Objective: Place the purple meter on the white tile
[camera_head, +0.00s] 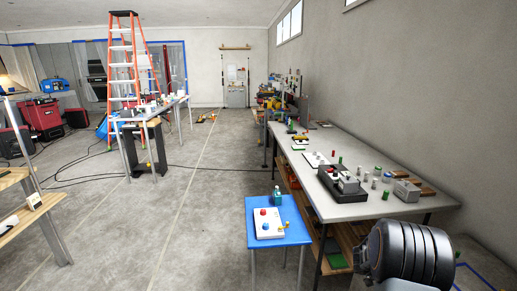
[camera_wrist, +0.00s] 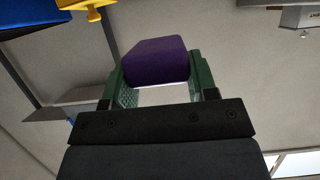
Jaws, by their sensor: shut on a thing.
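The purple meter (camera_wrist: 157,58) is in the wrist view, between the two green fingers of my gripper (camera_wrist: 160,78). My gripper is shut on it, and its underside shows a pale edge. The head view shows part of my arm at the lower right, but neither the fingers nor the meter can be made out there. A white tile (camera_head: 266,231) lies on the small blue table (camera_head: 292,236) in the head view, with a red piece and a blue piece on it. Another flat white piece (camera_head: 311,163) lies farther back on the grey workbench. No white tile can be made out in the wrist view.
The long grey workbench (camera_head: 377,209) along the right wall carries several small coloured pieces and grey boxes. A teal bottle (camera_head: 277,198) and a yellow piece (camera_head: 287,225) stand beside the tile. An orange ladder (camera_head: 122,65) stands far back. The floor left of the blue table is open.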

